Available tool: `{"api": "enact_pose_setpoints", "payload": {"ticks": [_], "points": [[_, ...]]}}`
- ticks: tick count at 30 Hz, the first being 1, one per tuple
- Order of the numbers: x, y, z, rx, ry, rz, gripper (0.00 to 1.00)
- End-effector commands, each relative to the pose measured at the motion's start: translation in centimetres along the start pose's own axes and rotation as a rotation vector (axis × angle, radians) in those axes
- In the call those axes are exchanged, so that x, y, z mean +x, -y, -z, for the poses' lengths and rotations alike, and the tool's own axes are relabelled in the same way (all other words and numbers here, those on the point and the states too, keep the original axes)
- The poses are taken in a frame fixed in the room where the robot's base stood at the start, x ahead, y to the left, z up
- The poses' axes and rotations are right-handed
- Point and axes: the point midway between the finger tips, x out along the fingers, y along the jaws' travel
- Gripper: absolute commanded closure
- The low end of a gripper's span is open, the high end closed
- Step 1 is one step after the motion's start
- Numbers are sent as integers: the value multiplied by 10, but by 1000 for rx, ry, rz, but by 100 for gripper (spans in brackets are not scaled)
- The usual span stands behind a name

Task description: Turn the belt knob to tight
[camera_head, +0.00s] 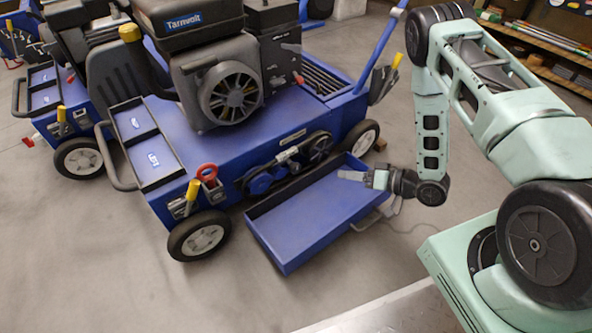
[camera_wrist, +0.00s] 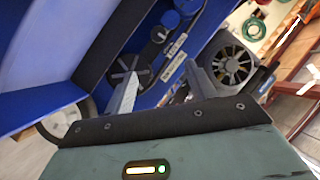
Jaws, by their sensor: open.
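My gripper (camera_head: 352,176) is open and empty, over the right part of the pulled-out blue tray and apart from the drive. In the wrist view, my gripper's fingers (camera_wrist: 160,72) are spread, and the left one overlaps the lower edge of the black spoked pulley (camera_wrist: 125,72).
The blue tray (camera_head: 300,229) juts out below the drive. The engine (camera_head: 228,88) stands on the blue machine (camera_head: 200,125). A red ring handle (camera_head: 207,173) and yellow grip (camera_head: 191,192) are at the front corner. Wheels flank the tray. The floor in front is clear.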

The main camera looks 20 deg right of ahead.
Motion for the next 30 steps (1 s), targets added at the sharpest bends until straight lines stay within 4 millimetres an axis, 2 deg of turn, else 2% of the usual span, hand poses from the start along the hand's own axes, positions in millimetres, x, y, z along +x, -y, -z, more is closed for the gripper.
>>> {"api": "enact_pose_setpoints", "payload": {"ticks": [1,5,8,11,24,30], "points": [[-3,-8,-11,22,-13,13,44],[-7,-10,-16,48,-34,38,44],[1,-9,-15,47,-37,41,44],[17,-9,-15,45,-37,42,44],[109,-6,-13,42,-36,42,44],[144,-4,-11,44,-37,41,44]]}}
